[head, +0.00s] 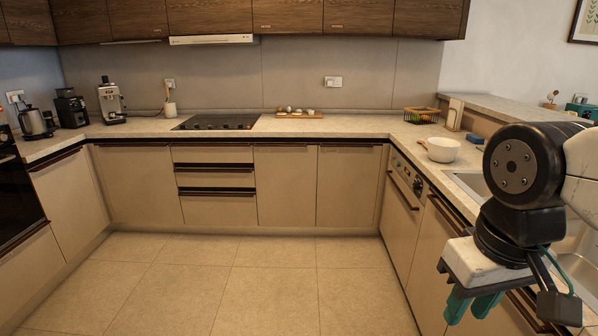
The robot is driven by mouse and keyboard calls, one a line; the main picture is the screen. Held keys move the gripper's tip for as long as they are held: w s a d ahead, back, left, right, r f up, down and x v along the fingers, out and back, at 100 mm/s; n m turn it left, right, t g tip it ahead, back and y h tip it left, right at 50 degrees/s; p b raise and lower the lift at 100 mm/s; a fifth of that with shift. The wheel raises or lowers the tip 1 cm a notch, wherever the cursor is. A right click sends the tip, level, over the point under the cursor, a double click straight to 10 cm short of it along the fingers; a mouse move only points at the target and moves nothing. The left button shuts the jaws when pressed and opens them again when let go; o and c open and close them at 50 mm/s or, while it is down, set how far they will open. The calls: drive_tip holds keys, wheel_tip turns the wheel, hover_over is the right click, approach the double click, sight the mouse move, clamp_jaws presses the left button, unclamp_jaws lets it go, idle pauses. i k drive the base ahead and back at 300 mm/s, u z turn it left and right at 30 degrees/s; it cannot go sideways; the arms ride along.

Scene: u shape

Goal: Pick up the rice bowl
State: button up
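A white, round, bowl-like vessel (442,150) stands upright on the right counter, left of the sink. A short light brown part, perhaps a handle, sticks out at its left side. I cannot tell for sure that it is the rice bowl. My gripper (471,305) is at the lower right, pointing down, in front of the right cabinets and well apart from the vessel. Its two teal fingers are spread, with nothing visible between them.
The sink (472,184) is partly hidden by my arm. A wire basket (421,115), a board (455,113) and a blue item (475,138) stand near the vessel. A cooktop (216,122) is on the back counter. The tiled floor (240,285) is clear.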

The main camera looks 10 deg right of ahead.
sight(440, 151)
drive_tip(key=i, duration=3.5)
drive_tip(key=z, duration=2.1)
